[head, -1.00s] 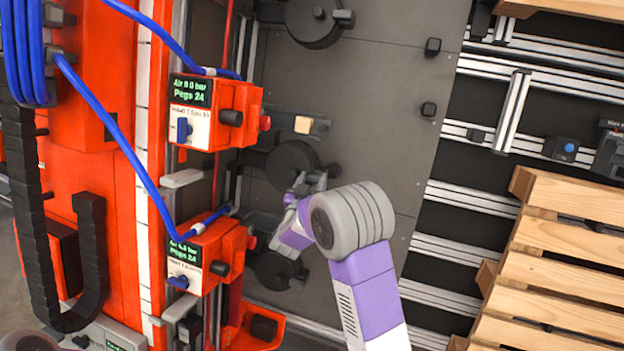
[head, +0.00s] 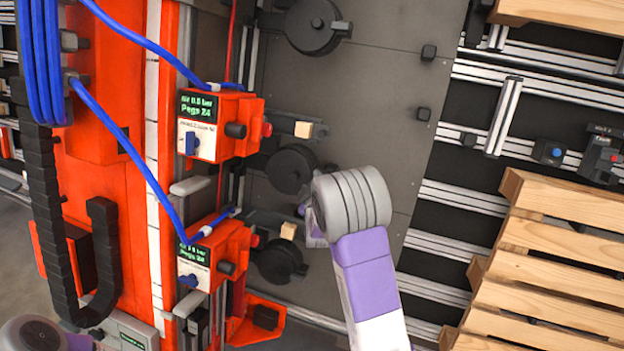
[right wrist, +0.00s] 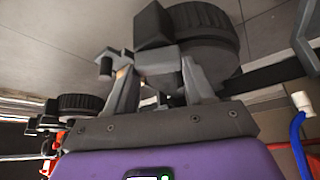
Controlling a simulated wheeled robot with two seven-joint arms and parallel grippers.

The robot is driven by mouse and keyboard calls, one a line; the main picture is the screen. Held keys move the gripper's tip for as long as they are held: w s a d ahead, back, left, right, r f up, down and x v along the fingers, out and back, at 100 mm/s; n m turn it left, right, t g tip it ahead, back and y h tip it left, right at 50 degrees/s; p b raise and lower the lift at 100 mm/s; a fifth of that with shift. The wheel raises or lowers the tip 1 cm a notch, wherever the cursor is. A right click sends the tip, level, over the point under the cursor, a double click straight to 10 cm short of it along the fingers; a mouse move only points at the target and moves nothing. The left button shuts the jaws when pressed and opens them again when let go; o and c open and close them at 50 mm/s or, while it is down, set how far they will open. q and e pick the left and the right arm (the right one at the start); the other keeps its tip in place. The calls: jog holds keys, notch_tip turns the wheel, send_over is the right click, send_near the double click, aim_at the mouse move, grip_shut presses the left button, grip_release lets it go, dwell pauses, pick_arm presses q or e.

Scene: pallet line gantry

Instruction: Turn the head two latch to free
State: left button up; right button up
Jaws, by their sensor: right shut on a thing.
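Black round discs with short side levers sit on the dark grey panel: the upper one (head: 318,25), the middle one (head: 290,168) and the lower one (head: 278,262). My right gripper (head: 307,209) is beside the middle disc, mostly hidden by my wrist. I cannot read which disc is marked head two. My left gripper is out of view.
Two orange heads, upper (head: 240,108) and lower (head: 228,240), carry small screens and blue knobs. Blue hoses (head: 130,150) hang at the left. Wooden blocks (head: 303,130) stand by the panel. Wooden pallets (head: 550,265) and metal rails (head: 465,197) lie at the right.

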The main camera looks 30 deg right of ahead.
jog(key=shift+n+g+y+p, duration=0.5)
jog(key=shift+n+p, duration=0.4)
jog(key=shift+n, duration=0.55)
jog(key=shift+n+g+y+p, duration=0.3)
jog(key=shift+n+y+p, duration=0.5)
jog(key=shift+n, duration=0.65)
jog(key=o, duration=0.8)
jog(key=shift+c, duration=0.2)
jog(key=v, duration=0.7)
jog(key=shift+s+r+p, duration=0.2)
jog(key=shift+s+p, duration=0.05)
jog(key=shift+p, duration=0.05)
jog(key=shift+a, duration=0.1)
